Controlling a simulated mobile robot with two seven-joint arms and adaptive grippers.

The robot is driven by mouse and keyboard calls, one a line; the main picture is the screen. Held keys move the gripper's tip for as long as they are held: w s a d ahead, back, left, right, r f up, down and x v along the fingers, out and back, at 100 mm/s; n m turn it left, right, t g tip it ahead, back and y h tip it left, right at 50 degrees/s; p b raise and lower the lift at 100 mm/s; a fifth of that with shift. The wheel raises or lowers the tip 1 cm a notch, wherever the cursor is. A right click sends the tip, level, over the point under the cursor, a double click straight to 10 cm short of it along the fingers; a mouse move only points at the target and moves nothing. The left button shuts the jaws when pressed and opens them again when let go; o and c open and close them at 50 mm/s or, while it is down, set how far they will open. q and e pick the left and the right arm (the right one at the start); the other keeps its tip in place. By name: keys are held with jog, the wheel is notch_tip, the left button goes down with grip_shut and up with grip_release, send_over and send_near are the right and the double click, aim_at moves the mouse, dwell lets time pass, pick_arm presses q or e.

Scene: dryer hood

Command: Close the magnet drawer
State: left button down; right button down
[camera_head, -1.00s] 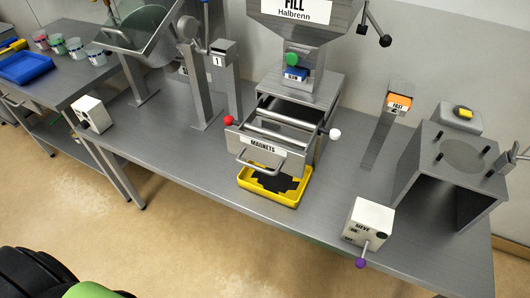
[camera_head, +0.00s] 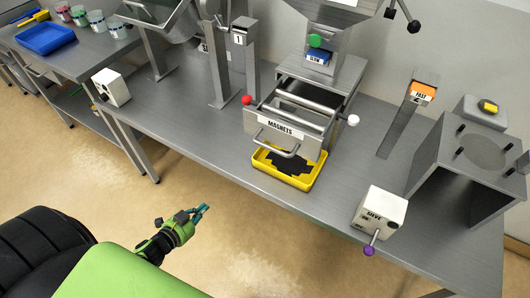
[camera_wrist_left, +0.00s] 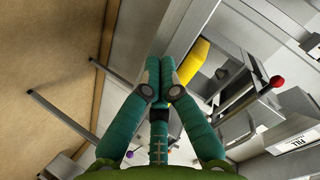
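The magnet drawer (camera_head: 312,145) is a grey metal box with a "MAGNETS" label and a bar handle (camera_head: 277,146) on its front. It stands pulled out from its housing (camera_head: 335,72), with metal bars showing across its open top. My left gripper (camera_head: 204,210) is in front of the table, over the floor, lower left of the drawer and apart from it. In the left wrist view its teal fingers (camera_wrist_left: 159,82) are together with nothing seen between them. The drawer shows there to the right, partly cut by the view. My right gripper is not in view.
A yellow tray (camera_head: 265,164) with dark pieces lies below the drawer. A red knob (camera_head: 246,100) and a white knob (camera_head: 353,120) stand at its sides. The sieve control box (camera_head: 381,212) is at right near the table edge. Floor in front is clear.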

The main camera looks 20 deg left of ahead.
pick_arm(q)
jog(key=w+r+m+t+h, duration=0.2)
jog(key=w+r+m+h, duration=0.15)
jog(key=r, duration=0.75)
jog(key=s+d+r+m+g+h, duration=0.25)
jog(key=d+r+m+h, duration=0.2)
jog(key=r+m, duration=0.3)
jog(key=s+d+r+m+g+h, duration=0.1)
jog(key=d+r+m+g+h, duration=0.3)
jog(key=r+m, duration=0.4)
jog(key=shift+n+t, duration=0.5)
jog(key=shift+t, duration=0.25)
jog(key=shift+w+a+p+x, duration=0.35)
jog(key=shift+p+x, duration=0.5)
jog(key=shift+x, duration=1.35)
jog(key=shift+w+a+p+x, duration=0.3)
jog(key=shift+p+x, duration=0.55)
jog(key=shift+x, duration=1.35)
jog(key=shift+w+a+p+x, duration=0.2)
jog(key=shift+w+p+x, duration=0.5)
jog(key=shift+x, duration=1.5)
jog(key=shift+s+r, duration=0.2)
jog(key=shift+r, duration=0.05)
jog(key=shift+w, duration=0.1)
